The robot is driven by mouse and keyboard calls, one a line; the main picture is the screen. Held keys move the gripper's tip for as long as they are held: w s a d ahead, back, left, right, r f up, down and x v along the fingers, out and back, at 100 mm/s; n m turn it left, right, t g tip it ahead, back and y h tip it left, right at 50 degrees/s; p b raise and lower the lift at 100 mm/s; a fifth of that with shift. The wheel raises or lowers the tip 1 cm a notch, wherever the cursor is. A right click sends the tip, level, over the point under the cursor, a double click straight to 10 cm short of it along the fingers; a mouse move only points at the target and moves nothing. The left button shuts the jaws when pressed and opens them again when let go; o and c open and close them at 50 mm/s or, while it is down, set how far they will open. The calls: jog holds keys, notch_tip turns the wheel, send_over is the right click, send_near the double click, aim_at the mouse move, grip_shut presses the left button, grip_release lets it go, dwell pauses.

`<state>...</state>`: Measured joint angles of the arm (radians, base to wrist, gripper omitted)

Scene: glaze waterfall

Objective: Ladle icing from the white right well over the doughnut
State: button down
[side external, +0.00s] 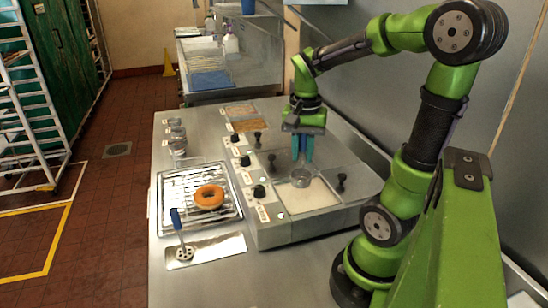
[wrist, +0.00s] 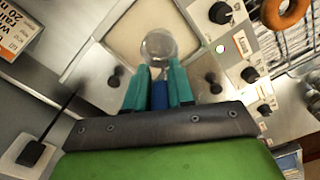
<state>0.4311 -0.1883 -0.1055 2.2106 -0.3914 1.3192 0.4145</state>
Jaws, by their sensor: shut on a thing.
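My gripper (side external: 303,158) has teal fingers shut on the blue handle of a ladle, and the fingers also show in the wrist view (wrist: 158,90). The ladle's round metal bowl (side external: 300,177) is at the back edge of the white right well (side external: 312,198); in the wrist view the bowl (wrist: 158,46) overlaps the pale icing (wrist: 122,35). I cannot tell whether the bowl touches the icing or what is in it. The doughnut (side external: 209,196), orange-brown with no white on it, lies on a wire rack (side external: 172,208) left of the warmer. Part of the doughnut (wrist: 284,14) shows in the wrist view.
A blue-handled slotted tool (side external: 183,240) rests on a small metal tray (side external: 228,246) in front of the rack. Black knobs (side external: 341,182) stand up from the warmer's lids, and control dials (side external: 259,192) line its left face. Small metal containers (side external: 177,135) stand behind the rack.

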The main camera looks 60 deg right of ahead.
aim_at(301, 178)
jog(key=shift+f, duration=4.2)
jog(key=shift+r, duration=0.1)
jog(key=shift+r, duration=3.9)
jog(key=shift+w+r, duration=0.1)
jog(key=shift+w, duration=0.2)
jog(key=w+r, duration=0.2)
jog(key=w, duration=1.3)
jog(key=w+a+f, duration=0.1)
jog(key=w+a, duration=0.3)
jog(key=w, duration=0.3)
jog(key=w+a+f, duration=0.2)
jog(key=w+a, duration=0.2)
jog(key=w, duration=0.3)
jog(key=shift+a, duration=0.3)
